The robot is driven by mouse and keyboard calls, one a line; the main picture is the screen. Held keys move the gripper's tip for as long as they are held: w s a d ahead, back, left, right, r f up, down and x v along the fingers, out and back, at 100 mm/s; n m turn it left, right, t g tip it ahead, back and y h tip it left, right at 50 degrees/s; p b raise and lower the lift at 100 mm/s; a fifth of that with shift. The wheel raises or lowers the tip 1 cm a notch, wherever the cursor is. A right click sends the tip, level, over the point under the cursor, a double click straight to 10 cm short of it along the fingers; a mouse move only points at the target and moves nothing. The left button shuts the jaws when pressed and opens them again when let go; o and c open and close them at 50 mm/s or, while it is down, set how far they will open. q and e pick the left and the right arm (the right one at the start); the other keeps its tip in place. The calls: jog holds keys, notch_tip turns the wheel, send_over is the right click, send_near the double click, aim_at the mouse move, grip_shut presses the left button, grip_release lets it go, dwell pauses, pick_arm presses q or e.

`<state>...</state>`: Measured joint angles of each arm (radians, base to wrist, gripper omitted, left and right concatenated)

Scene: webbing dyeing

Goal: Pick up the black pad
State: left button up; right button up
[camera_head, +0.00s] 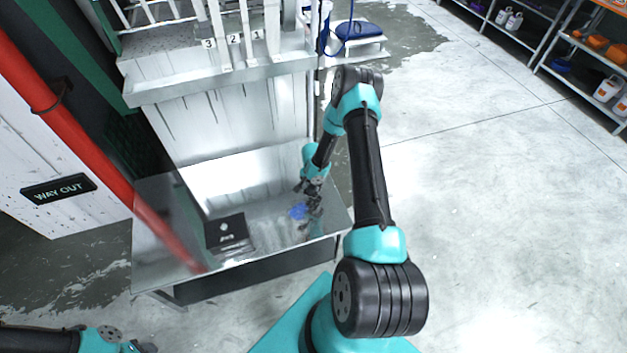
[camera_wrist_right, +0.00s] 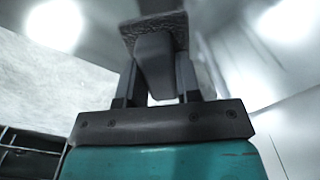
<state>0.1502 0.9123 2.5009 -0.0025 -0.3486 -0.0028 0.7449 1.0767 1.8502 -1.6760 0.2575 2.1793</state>
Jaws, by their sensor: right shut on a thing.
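My right gripper (camera_head: 313,190) is over the right part of the metal table, pointing down. In the right wrist view its two fingers (camera_wrist_right: 158,80) are shut on a grey block that forms the grip of a dark, rough-faced pad (camera_wrist_right: 155,28). In the head view the dark pad (camera_head: 315,205) is small at the fingertips; I cannot tell whether it touches the table. A blue piece (camera_head: 297,211) lies just left of it. My left gripper (camera_head: 140,347) is at the bottom left edge, partly cut off, and its jaws are unclear.
The shiny metal table (camera_head: 285,245) carries a flat black item with a white mark (camera_head: 226,231) at its front left. A red pipe (camera_head: 95,160) slants past on the left. Shelves (camera_head: 565,60) are far right.

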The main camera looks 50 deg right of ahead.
aim_at(312, 190)
jog(key=shift+s+a+r, duration=0.15)
jog(key=shift+s+a, duration=0.95)
jog(key=shift+a, duration=0.1)
jog(key=o, duration=0.5)
jog(key=c, duration=0.3)
jog(key=shift+w+a, duration=0.1)
